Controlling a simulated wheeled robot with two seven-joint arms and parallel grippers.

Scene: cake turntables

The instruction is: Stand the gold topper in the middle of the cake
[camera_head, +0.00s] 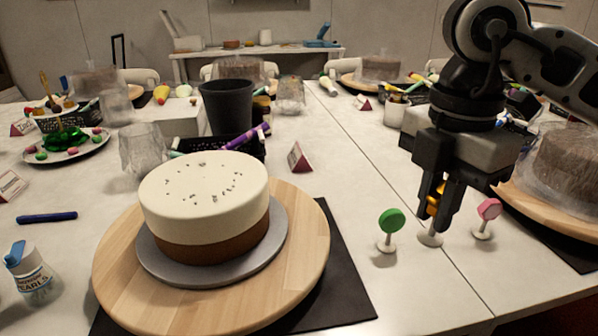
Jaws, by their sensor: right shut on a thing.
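The cake (206,192) is white on top with a brown lower band and dark specks on its upper face. It sits on a grey board (262,256) on a round wooden turntable (308,240) at the left front. My right gripper (438,218) points down at the right and is shut on the gold topper (434,200). The fingers hide much of the topper. A white round foot (430,238) shows just below the fingertips, at the table; I cannot tell whether it touches. My left gripper is not in view.
A green topper (390,222) and a pink topper (488,210) stand on either side of my right gripper. A wrapped cake (570,165) is at the far right. A dark cup (228,108) and small sign (298,158) stand behind the cake.

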